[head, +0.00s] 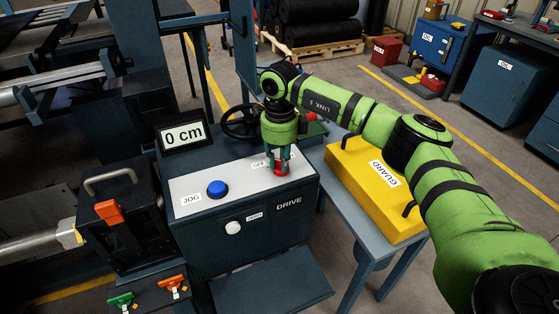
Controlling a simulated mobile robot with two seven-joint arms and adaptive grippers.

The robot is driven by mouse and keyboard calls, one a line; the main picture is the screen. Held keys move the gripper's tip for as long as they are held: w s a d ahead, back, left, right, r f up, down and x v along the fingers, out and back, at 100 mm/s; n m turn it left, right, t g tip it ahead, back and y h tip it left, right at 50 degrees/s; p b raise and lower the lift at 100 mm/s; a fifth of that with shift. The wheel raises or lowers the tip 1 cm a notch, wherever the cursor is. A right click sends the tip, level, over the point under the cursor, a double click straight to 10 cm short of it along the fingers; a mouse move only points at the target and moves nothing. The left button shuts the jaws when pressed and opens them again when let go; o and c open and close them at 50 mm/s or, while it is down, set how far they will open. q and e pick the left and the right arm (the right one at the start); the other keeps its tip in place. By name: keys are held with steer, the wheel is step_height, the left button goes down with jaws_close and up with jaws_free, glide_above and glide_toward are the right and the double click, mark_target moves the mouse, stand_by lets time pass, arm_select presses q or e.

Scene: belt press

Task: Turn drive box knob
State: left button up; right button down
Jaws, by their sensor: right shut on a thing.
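The drive box (268,242) is a dark box with a light grey top, marked DRIVE on its front. A red knob (280,169) sits near the right end of its top, beside a small label that I can read only in part. My right gripper (277,163) points down over the knob and is shut on it, hiding much of it. A blue JOG button (217,188) is on the left of the top. A white round button (233,228) is on the front. My left gripper is not in view.
A yellow GUARD piece (370,190) with black handles lies on the table to the right. An orange-red lever (108,211) and green and orange clips (172,285) are at the left.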

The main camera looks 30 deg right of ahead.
mark_target(280, 162)
stand_by(0.3)
steer(key=c, duration=1.1)
jaws_free()
steer(key=shift+o, duration=0.2)
steer(key=shift+r, duration=0.15)
step_height(280, 162, up, 12)
